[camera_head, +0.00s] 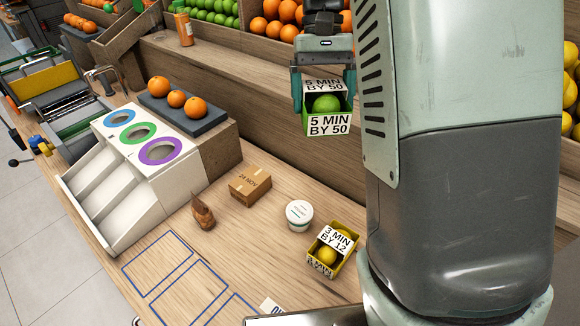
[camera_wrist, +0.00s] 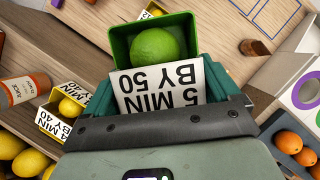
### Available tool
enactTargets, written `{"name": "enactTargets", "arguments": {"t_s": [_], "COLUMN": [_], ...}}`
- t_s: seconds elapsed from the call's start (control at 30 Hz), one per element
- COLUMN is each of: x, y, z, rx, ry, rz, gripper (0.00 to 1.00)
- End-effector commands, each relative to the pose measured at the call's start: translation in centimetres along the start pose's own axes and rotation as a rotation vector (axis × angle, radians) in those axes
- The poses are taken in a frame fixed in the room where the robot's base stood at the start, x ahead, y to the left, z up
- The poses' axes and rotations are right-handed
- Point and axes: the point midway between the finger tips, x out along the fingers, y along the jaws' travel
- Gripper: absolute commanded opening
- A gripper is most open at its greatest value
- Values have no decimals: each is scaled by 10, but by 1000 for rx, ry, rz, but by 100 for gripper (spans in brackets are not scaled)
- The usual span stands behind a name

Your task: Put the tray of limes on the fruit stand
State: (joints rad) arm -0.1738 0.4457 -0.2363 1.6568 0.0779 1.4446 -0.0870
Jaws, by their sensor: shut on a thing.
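A small green tray (camera_head: 312,119) with a "5 MIN BY 50" label holds a green lime (camera_head: 326,103). My gripper (camera_head: 323,92) is shut on this tray, with one finger on each side. The tray hangs in the air in front of the wooden fruit stand (camera_head: 262,47). In the wrist view the green tray (camera_wrist: 118,42) sits between my teal fingers, with the lime (camera_wrist: 155,46) inside and the label facing the camera. The stand's upper rows hold limes (camera_head: 212,8) and oranges (camera_head: 275,28). My arm hides the stand's right part in the head view.
A yellow tray (camera_head: 333,248) with a lemon, a white tub (camera_head: 299,214) and a cardboard box (camera_head: 250,185) stand on the counter. A white sorter (camera_head: 110,205) is at left. In the wrist view, a juice bottle (camera_wrist: 24,90) and another yellow tray (camera_wrist: 62,105) are at left.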

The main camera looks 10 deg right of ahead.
Motion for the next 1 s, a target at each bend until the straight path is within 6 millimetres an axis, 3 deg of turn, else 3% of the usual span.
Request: {"name": "enactTargets", "arguments": {"t_s": [0.13,0.23,0.37,0.47,0.6,0.7,0.8,1.0], "x": [6,26,73,120,182,218,245,274], "y": [-5,-18,-48,-74,-103,-116,-124,-130], "z": [-1,-5,-8,-4,13,28,42,54], "rx": [-13,-57,-166,-280,-448,-555,-639,-719], "ry": [-1,-5,-9,-8,-7,-5,-4,-3], "rz": [7,32,90,146,217,255,280,301], "gripper": [53,53,53,53,53,53,53,53]}}
